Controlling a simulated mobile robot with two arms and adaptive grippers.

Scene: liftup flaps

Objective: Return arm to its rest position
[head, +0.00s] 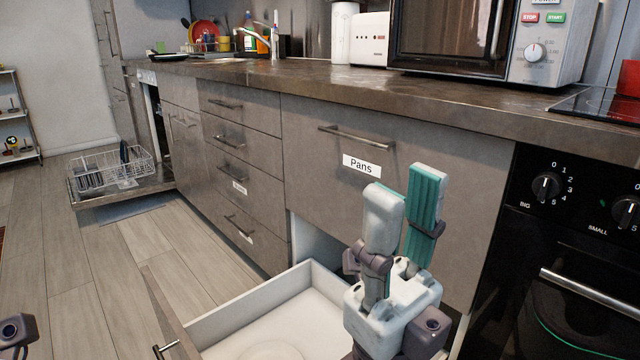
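My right gripper (405,185) stands upright in front of the grey cabinet, its two fingers pointing up with a gap between them. It is open, and nothing shows between the fingers. One finger pad is teal; the other finger shows its pale back. The gripper's base overlaps the right side of an open lower drawer (312,277) in the picture. The front labelled "Pans" (440,245) is shut behind the fingers. Only a small dark part of my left gripper or arm (15,332) shows at the lower left edge; its fingers are out of sight.
The dark countertop (300,82) runs above the cabinets and carries a microwave (450,40). An oven (570,260) with a bar handle stands at the right. An open dishwasher with a white rack (115,170) is at the left. The wooden floor (90,270) between is clear.

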